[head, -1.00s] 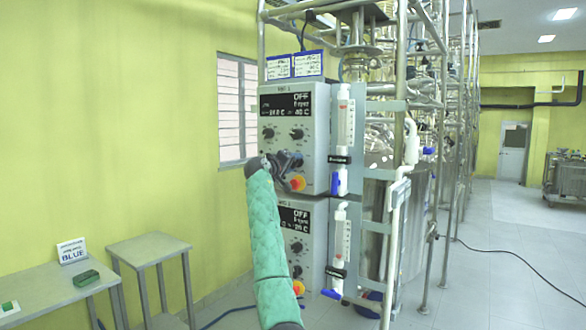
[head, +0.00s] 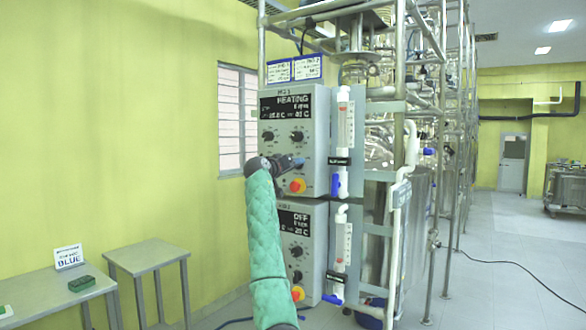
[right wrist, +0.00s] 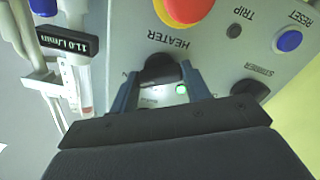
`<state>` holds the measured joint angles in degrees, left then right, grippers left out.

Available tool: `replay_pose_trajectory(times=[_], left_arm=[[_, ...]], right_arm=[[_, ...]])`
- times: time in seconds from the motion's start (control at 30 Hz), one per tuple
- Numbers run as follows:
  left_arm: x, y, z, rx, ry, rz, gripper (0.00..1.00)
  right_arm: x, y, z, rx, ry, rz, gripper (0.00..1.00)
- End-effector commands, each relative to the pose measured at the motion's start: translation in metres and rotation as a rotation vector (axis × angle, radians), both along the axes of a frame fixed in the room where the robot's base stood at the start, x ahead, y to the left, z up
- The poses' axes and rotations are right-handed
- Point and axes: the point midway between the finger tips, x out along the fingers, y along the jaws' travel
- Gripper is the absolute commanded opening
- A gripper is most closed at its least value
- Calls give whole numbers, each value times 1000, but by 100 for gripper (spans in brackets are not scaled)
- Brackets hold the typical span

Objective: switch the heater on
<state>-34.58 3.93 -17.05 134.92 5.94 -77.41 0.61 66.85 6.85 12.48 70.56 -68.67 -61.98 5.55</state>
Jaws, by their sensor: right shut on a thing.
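The upper control box (head: 309,157) is grey with a black display (head: 286,104) that reads HEATING. My right gripper (head: 296,163), on the green-sleeved arm, is at the lower part of this panel. In the right wrist view, my right gripper (right wrist: 158,80) is shut on the black heater knob (right wrist: 160,68), one finger on each side. The label HEATER stands beside the knob, and a small green lamp (right wrist: 181,89) is lit between the fingers. The knob is mostly hidden by my gripper in the head view. My left gripper is not in view.
A red and yellow emergency button (head: 298,186) sits close to my gripper. A stirrer knob (right wrist: 249,89) and blue reset button (right wrist: 289,41) are nearby. A lower control box (head: 312,262) shows OFF. A flowmeter (head: 345,125) stands right of the panel.

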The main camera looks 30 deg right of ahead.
Motion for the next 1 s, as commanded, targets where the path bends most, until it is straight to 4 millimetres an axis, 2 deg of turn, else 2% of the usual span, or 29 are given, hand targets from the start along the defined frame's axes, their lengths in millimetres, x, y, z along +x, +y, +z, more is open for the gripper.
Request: replay_pose_trajectory(times=[0.27, 0.3, 0.4, 0.77, 0.97, 1.0], left_arm=[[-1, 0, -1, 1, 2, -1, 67], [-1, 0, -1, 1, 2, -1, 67], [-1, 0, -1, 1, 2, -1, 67], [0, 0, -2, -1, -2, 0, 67], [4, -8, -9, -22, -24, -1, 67], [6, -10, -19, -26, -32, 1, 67]], right_arm=[[1, 1, -3, 3, 2, 1, 24], [1, 1, -3, 3, 2, 1, 51], [1, 1, -3, 2, 2, 1, 69], [-1, 5, -2, 0, 0, 1, 69], [-11, 29, -4, 0, -1, 2, 69], [-13, 36, -4, 0, 0, 2, 69]])
